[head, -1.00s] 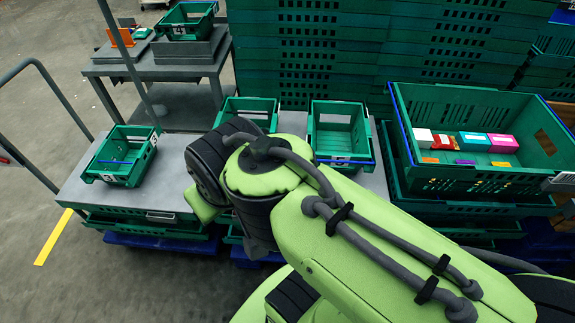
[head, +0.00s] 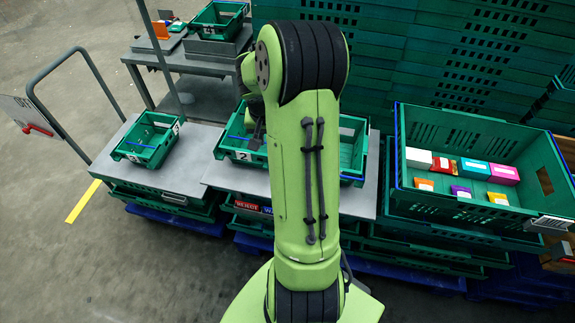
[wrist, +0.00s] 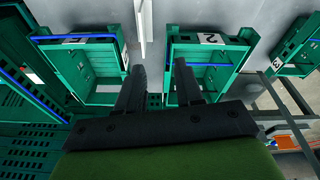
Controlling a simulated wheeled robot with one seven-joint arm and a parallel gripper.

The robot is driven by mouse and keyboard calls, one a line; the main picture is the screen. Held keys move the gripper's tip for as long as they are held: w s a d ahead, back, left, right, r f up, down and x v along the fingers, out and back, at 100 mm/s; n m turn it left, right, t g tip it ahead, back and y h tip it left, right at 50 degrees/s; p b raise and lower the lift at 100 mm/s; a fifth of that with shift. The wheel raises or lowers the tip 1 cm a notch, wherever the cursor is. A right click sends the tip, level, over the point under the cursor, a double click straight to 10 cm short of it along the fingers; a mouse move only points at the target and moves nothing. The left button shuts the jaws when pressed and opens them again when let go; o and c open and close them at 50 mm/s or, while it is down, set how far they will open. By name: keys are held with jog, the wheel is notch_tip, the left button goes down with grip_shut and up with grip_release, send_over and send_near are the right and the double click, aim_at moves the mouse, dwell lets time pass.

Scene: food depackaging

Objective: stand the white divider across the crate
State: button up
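A thin white upright piece, apparently the white divider (wrist: 146,28), shows at the top of the wrist view, on the grey table between crate 1 (wrist: 75,40) and crate 2 (wrist: 211,40). My arm hides that spot in the head view. My gripper (wrist: 158,68) is open, with nothing visible between its two dark fingers. The white piece shows beyond the fingers, nearer the left one; I cannot tell the distance. A large green crate (head: 420,205) stands at right in the head view, holding several coloured packages. The task does not name which crate is meant.
Crate 3 (head: 148,140) sits on the table's left part. Crate 2 (head: 240,155) is beside my arm, and crate 1 is partly hidden behind it. Tall green crate stacks (head: 470,60) stand behind. A rail trolley (head: 75,60) is at left. Bare table (head: 195,160) shows between crates 3 and 2.

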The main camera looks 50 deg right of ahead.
jog(key=d+f, duration=0.2)
jog(key=f, duration=0.2)
jog(key=s+d+f+m, duration=0.1)
jog(key=d+f, duration=0.1)
jog(key=f, duration=0.3)
jog(key=d+f+m, duration=0.1)
jog(key=d+f, duration=0.1)
jog(key=f, duration=0.3)
jog(key=shift+s+d+y, duration=0.3)
jog(key=shift+d+y, duration=0.05)
jog(key=shift+y, duration=0.05)
jog(key=f, duration=0.3)
jog(key=d+f, duration=0.1)
jog(key=f, duration=0.1)
jog(key=shift+w+f+b, duration=0.2)
jog(key=shift+f+b, duration=0.15)
jog(key=shift+b, duration=0.05)
grip_shut()
